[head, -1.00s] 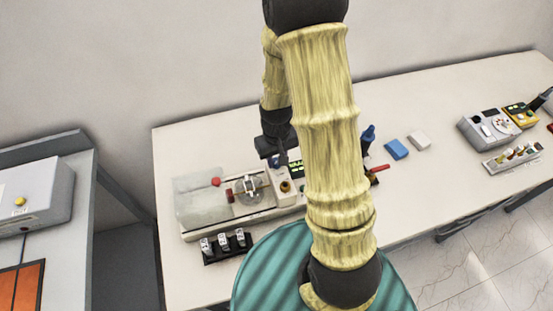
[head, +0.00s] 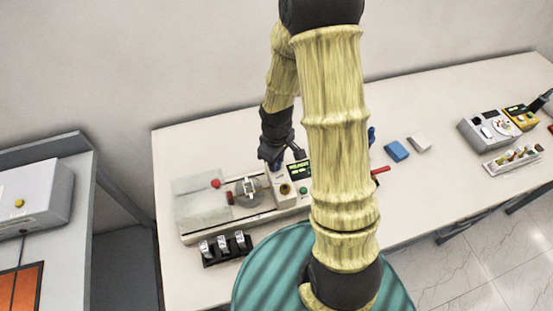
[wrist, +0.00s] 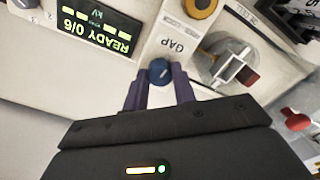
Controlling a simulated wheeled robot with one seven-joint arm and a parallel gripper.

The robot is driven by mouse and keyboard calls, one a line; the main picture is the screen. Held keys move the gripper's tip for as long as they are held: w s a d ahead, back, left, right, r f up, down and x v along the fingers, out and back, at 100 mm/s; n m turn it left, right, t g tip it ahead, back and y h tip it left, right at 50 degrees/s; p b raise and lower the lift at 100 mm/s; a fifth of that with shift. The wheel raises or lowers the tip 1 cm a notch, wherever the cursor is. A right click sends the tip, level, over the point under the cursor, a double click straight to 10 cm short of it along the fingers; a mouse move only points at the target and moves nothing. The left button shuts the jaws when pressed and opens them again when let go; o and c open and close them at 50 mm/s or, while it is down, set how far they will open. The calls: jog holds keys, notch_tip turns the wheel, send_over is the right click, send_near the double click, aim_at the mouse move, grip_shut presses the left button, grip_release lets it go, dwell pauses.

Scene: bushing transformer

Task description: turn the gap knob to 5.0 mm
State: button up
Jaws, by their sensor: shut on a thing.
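The gap knob (wrist: 160,72) is a small blue knob with a pale pointer line, beside the label GAP on the tester's pale panel. My gripper (wrist: 162,88) is shut on it, with one purple finger on each side in the wrist view. In the head view my gripper (head: 275,164) reaches down to the tester (head: 255,214) just left of its display, and hides the knob there. I cannot read a gap value in mm. The display (wrist: 97,27) reads READY 0/6 with kV.
A brass-coloured knob (head: 285,188) and a green button (head: 303,190) are on the panel. The clear test cell with a red knob (head: 215,184) is to the left. A black rack (head: 226,248) stands in front. Blue (head: 397,150) and white blocks lie to the right.

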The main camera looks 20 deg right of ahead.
jog(key=shift+w, duration=0.15)
jog(key=o, duration=1)
notch_tip(320, 180, up, 18)
jog(key=shift+f+b, duration=0.25)
jog(key=shift+b, duration=0.5)
jog(key=s+f+m+t, duration=0.1)
jog(key=s+m, duration=0.1)
jog(key=s+f+m, duration=0.2)
jog(key=s+m, duration=0.1)
jog(key=s+f+m+t, duration=0.1)
jog(key=s+m, duration=0.1)
jog(key=s, duration=0.1)
jog(key=shift+d+f+m+t, duration=0.1)
jog(key=shift+f+m+t, duration=0.2)
jog(key=shift+f+m, duration=0.1)
